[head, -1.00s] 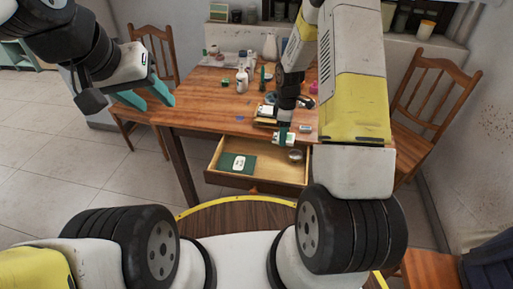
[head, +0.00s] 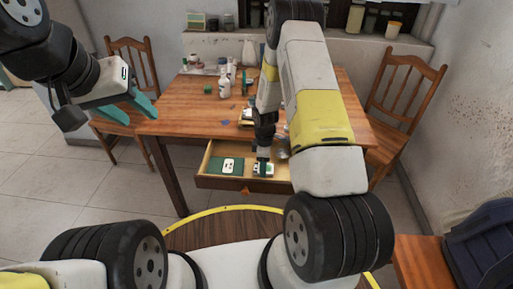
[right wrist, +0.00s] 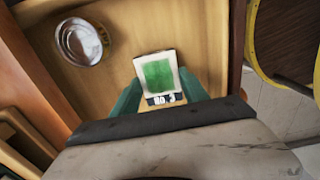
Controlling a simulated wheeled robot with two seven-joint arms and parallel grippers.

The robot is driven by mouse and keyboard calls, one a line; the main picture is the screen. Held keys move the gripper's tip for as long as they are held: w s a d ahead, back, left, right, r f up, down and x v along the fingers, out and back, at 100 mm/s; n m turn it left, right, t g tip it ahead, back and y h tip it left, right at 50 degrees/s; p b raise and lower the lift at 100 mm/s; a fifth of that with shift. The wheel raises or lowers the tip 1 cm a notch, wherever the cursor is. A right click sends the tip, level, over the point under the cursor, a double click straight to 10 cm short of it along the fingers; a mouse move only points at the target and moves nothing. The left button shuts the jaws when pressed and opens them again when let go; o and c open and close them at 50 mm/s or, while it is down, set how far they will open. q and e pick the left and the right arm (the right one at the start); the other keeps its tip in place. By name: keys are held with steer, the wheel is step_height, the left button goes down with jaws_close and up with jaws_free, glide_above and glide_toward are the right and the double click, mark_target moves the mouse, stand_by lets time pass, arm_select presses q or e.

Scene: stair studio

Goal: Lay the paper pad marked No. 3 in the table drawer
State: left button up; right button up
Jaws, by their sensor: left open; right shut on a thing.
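The paper pad (head: 263,170) is a small white-edged block with a green square on top. In the right wrist view the pad (right wrist: 158,72) shows a dark label that reads No. 3. My right gripper (head: 262,163) is shut on it and holds it over or in the right part of the open table drawer (head: 225,184). I cannot tell whether the pad touches the drawer floor (right wrist: 120,62). My left gripper (head: 143,106) is open and empty, left of the table and away from the drawer.
A green piece with a white label (head: 229,165) lies in the drawer, left of the pad. A round metal tin (right wrist: 82,42) also sits in the drawer. Bottles (head: 223,89) and small items stand on the wooden table (head: 180,105). Chairs flank the table.

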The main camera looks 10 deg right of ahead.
steer(key=shift+f, duration=0.25)
steer(key=o, duration=1.4)
step_height(320, 180, up, 24)
steer(key=s+m+t, duration=0.1)
steer(key=s+m, duration=0.1)
steer(key=m, duration=0.1)
steer(key=s+r+m+t, duration=0.2)
steer(key=s+r+m, duration=0.3)
steer(key=r, duration=0.7)
steer(key=s+r+m+t, duration=0.1)
steer(key=s+r+m, duration=0.1)
steer(key=s, duration=0.3)
steer(key=s+a+r+m+t+y, duration=0.1)
steer(key=s+r+m, duration=0.1)
steer(key=s+r, duration=0.2)
steer(key=s+a+r+m+t+y, duration=0.1)
steer(key=s+r, duration=0.3)
steer(key=s, duration=0.4)
steer(key=shift+s+a+m, duration=0.1)
steer(key=shift+m, duration=0.5)
